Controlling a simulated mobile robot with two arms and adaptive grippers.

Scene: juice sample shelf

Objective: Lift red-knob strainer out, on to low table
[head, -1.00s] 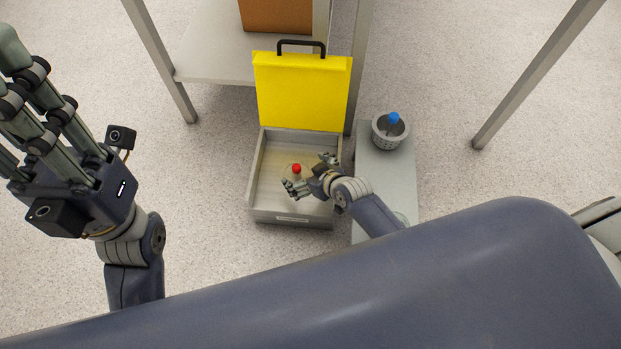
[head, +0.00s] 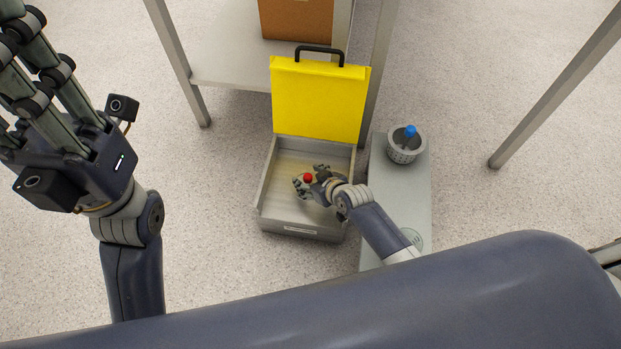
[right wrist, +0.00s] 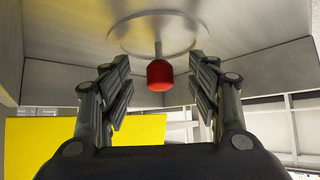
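The red knob (head: 308,178) of the strainer stands inside the open grey case (head: 300,231). In the right wrist view the knob (right wrist: 160,75) sits on a short stem from a round, pale disc (right wrist: 152,22). My right gripper (head: 310,175) reaches into the case with its fingers on both sides of the knob. In the right wrist view gaps show between the fingers and the knob, so it is open. The low table (head: 400,205) is directly right of the case. My left gripper (head: 22,82) is raised, open and empty at the left; its fingertips are cut off.
The case's yellow lid (head: 318,105) stands up at the back. A grey mesh cup (head: 404,153) with a blue knob (head: 410,131) stands at the low table's far end. A round mark (head: 413,238) lies near its front. Shelf legs (head: 183,70) rise behind.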

